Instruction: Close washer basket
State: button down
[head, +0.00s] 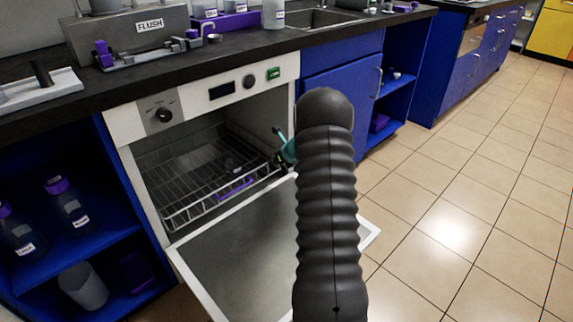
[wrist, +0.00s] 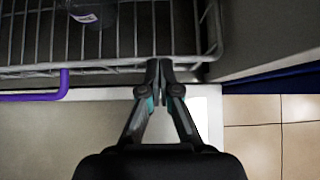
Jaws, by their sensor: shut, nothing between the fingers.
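The washer (head: 205,98) stands under the counter with its door (head: 235,265) folded down flat in front of it. The wire basket (head: 172,212) sits low in the washer opening, its front rail close to the sill. A purple handle (head: 234,187) is on the basket's front; it also shows in the wrist view (wrist: 45,97). My gripper (wrist: 160,66) is shut and empty. Its fingertips are at the basket's front wires (wrist: 100,66), right of the handle; I cannot tell whether they touch. In the head view, my arm hides part of the gripper and door.
A labelled vessel (wrist: 90,10) lies in the basket. The washer's side wall (wrist: 260,45) is close on the gripper's right. Blue open shelves (head: 60,240) with bottles are to the left, and a blue cabinet (head: 340,90) to the right. The tiled floor (head: 450,200) at right is clear.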

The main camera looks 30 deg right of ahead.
jog(key=w, duration=0.3)
jog(key=shift+a, duration=0.4)
jog(key=shift+w+p, duration=0.25)
jog(key=shift+p, duration=0.05)
jog(key=shift+r, duration=0.1)
jog(key=shift+s+f+b, duration=0.25)
jog(key=shift+s+b, duration=0.2)
jog(key=s+f+v, duration=0.1)
jog(key=v, duration=1.1)
jog(key=shift+s+d, duration=0.3)
jog(key=shift+s, duration=0.15)
